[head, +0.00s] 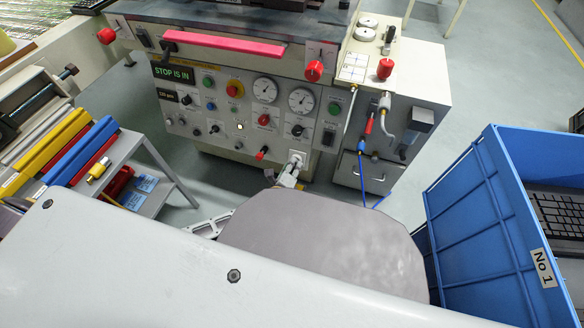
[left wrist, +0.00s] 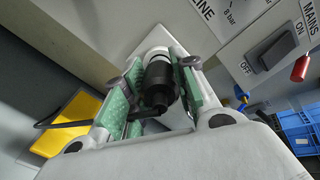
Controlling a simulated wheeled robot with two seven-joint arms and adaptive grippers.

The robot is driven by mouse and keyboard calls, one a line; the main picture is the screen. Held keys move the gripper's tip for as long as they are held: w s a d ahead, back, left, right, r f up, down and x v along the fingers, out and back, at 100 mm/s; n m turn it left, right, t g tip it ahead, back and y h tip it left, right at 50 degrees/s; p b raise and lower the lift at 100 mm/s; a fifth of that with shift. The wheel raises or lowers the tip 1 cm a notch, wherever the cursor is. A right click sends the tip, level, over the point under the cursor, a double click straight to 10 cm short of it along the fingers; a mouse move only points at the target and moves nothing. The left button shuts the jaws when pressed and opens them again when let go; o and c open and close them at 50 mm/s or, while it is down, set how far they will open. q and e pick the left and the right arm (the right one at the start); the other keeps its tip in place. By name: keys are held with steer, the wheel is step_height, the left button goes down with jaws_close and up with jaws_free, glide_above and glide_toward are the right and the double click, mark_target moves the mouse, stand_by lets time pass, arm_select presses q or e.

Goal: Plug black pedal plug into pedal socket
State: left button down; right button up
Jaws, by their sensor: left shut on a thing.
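The black pedal plug (left wrist: 158,88) is between the green-padded fingers of my left gripper (left wrist: 160,90) in the left wrist view. The gripper is shut on it. The plug's far end meets a pale round part, the socket (left wrist: 153,50), on the machine's panel. I cannot tell how deep it sits. A black cable (left wrist: 68,125) runs from the plug to the left. In the head view the white socket plate (head: 297,157) is low on the panel, with my left gripper (head: 290,174) right in front of it. My right gripper is not in view.
The grey control panel (head: 230,130) has several knobs and gauges, with a red knob (head: 262,153) close left of the socket. A blue crate (head: 480,215) stands right, a shelf (head: 125,150) left. A yellow thing (left wrist: 75,120) shows below the panel.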

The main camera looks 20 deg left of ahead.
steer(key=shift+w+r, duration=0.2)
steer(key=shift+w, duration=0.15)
arm_select(q)
steer(key=shift+w+f, duration=0.2)
steer(key=shift+w, duration=0.4)
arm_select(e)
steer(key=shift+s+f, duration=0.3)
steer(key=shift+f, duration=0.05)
arm_select(q)
steer(key=c, duration=1.1)
jaws_free()
steer(key=shift+c, duration=0.2)
steer(key=shift+o, duration=0.4)
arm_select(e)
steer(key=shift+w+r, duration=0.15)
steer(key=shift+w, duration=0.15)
arm_select(q)
steer(key=o, duration=0.5)
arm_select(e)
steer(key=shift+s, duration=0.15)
